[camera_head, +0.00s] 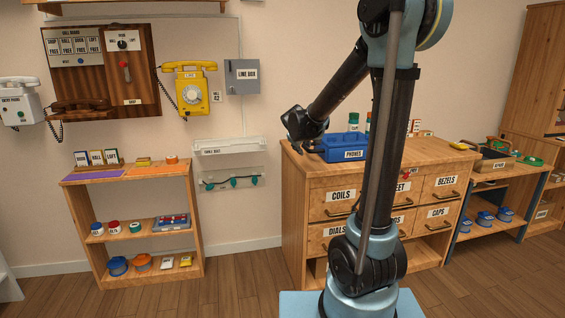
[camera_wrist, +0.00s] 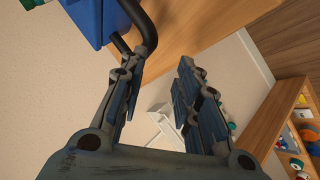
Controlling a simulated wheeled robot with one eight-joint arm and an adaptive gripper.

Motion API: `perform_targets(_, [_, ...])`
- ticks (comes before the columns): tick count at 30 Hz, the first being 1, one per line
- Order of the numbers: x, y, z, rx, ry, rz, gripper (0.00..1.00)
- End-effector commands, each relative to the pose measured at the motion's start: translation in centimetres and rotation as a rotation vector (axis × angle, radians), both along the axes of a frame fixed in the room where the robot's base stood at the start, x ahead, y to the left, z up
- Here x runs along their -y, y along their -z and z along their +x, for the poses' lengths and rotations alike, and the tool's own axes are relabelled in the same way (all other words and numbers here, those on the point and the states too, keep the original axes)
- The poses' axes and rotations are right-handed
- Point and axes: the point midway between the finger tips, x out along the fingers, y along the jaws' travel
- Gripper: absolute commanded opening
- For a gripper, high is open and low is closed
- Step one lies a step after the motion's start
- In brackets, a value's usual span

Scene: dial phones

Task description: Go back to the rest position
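My gripper (camera_head: 298,122) is at the end of my raised arm, left of the blue PHONES tote (camera_head: 345,148), which stands on the wooden cabinet's top. In the wrist view my gripper (camera_wrist: 162,78) has its two fingers spread, with nothing held between them. The tote's blue side (camera_wrist: 92,20) shows at the upper left there, close to the left finger. A dark curved tube (camera_wrist: 143,28) runs beside the left fingertip; I cannot tell whether they touch.
The drawer cabinet (camera_head: 330,185) stands behind my arm. A low shelf (camera_head: 130,177) with coloured parts is at left. A yellow phone (camera_head: 190,88) and wooden hall board (camera_head: 100,70) hang on the wall. A bench (camera_head: 490,180) is at right. Floor between shelf and cabinet is clear.

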Motion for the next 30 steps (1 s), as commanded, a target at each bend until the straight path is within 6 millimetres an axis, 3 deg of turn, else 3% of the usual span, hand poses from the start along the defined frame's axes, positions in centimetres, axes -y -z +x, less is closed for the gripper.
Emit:
perform_targets(6, [4.0, -0.9, -5.2, -0.042, 0.097, 0.122, 0.3])
perform_targets(15, [7.7, -1.1, -12.6, -0.091, 0.224, 0.292, 0.3])
perform_targets(30, [10.5, 0.8, -23.9, -0.152, 0.418, 0.563, 0.3])
